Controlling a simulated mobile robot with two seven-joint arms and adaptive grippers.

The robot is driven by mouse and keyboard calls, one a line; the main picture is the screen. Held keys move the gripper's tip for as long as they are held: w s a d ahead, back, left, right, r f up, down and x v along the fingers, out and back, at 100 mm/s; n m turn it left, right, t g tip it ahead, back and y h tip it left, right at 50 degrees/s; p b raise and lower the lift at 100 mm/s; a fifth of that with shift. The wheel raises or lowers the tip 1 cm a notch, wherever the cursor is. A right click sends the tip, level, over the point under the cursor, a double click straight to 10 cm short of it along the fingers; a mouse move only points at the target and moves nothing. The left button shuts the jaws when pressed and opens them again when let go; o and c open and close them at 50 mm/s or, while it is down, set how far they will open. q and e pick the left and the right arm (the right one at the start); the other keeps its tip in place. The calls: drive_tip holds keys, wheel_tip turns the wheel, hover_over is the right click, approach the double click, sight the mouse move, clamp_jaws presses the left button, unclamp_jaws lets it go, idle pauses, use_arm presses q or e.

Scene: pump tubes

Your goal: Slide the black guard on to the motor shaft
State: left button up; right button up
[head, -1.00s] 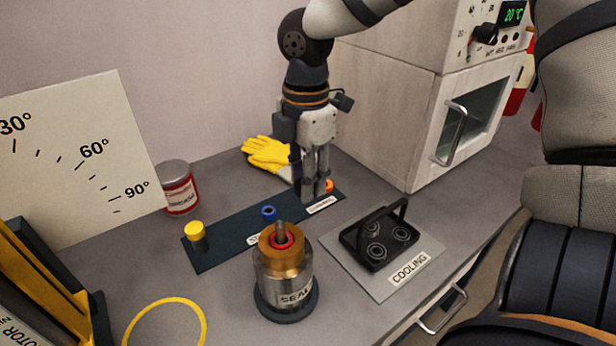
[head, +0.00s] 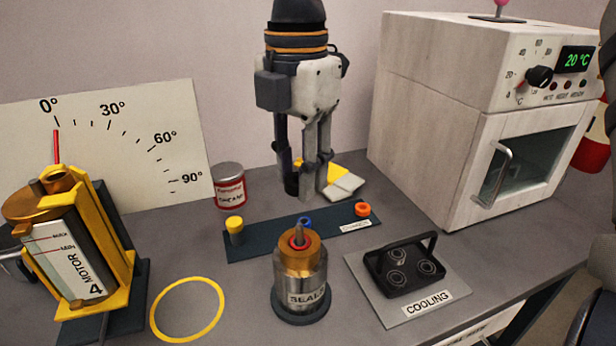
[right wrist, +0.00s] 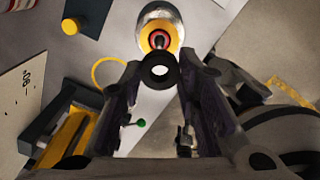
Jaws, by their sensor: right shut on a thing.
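My right gripper (head: 305,190) is shut on the black guard (head: 291,184), a small dark ring, and holds it above the dark parts strip. In the right wrist view the guard (right wrist: 159,71) shows as a ring with a light hole between the fingertips. The motor (head: 75,258), labelled MOTOR, stands in a yellow cradle (head: 118,240) at the left, its copper top (head: 58,180) by the dial's 0° mark. The guard is well apart from it.
The dark strip (head: 262,240) bears yellow, blue and orange caps. A yellow ring (head: 157,325) lies between motor and cylinder. A red-and-white can (head: 230,188) stands behind. The COOLING plate (head: 365,275) with a black tray (head: 405,262) and the oven (head: 440,120) are right.

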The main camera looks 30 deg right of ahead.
sight(300, 224)
drive_tip(key=shift+w, duration=0.1)
drive_tip(key=shift+f, duration=2.9)
drive_tip(key=shift+f, duration=1.35)
drive_tip(key=o, duration=0.9)
wheel_tip(300, 224, up, 12)
